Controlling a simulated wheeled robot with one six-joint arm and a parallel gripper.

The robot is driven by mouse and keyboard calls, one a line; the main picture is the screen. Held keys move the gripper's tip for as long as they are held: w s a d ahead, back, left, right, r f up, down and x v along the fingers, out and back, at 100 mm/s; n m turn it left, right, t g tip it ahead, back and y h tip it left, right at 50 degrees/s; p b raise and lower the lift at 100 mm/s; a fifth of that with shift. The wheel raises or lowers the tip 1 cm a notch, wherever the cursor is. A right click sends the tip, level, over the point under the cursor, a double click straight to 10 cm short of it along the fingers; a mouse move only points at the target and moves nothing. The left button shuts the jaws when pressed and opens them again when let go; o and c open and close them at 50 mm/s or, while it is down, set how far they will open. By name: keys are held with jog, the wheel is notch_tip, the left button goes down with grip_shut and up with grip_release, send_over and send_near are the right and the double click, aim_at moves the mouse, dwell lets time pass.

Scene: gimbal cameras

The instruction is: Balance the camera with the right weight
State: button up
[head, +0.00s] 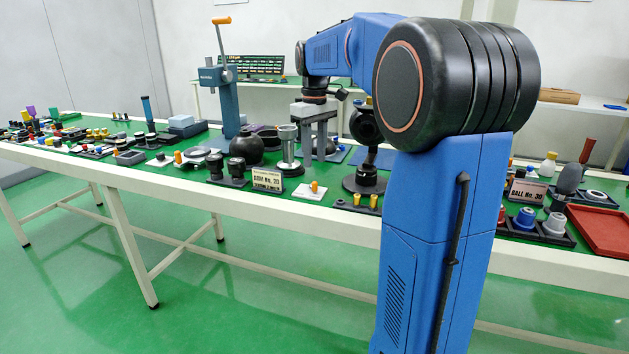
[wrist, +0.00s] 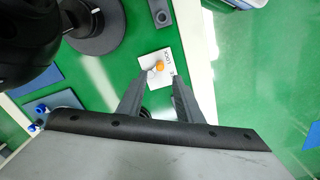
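My gripper (head: 314,154) points down over the table, left of a black gimbal with a round head (head: 366,124) on a disc base (head: 365,181). In the wrist view my gripper (wrist: 161,76) has its fingers apart, with nothing clearly held. Beyond the fingertips lies a white plate (wrist: 168,58) with an orange knob (wrist: 159,65). A white plate with an orange knob also shows in the head view (head: 308,194). The gimbal's base (wrist: 96,24) is at the wrist view's upper left. Small brass-coloured weights (head: 373,202) stand at the table's front. Which weight is right cannot be told.
A sign reading No. 20 (head: 267,181) stands beside black knobs (head: 236,168). A grey cup-topped stand (head: 288,150) is close left of my gripper. A blue lever press (head: 229,100) stands farther left. A red tray (head: 602,229) is at right. The table is crowded.

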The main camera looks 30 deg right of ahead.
aim_at(314, 182)
notch_tip(314, 182, down, 8)
jog(key=shift+f, duration=0.1)
dwell(0.4)
grip_shut()
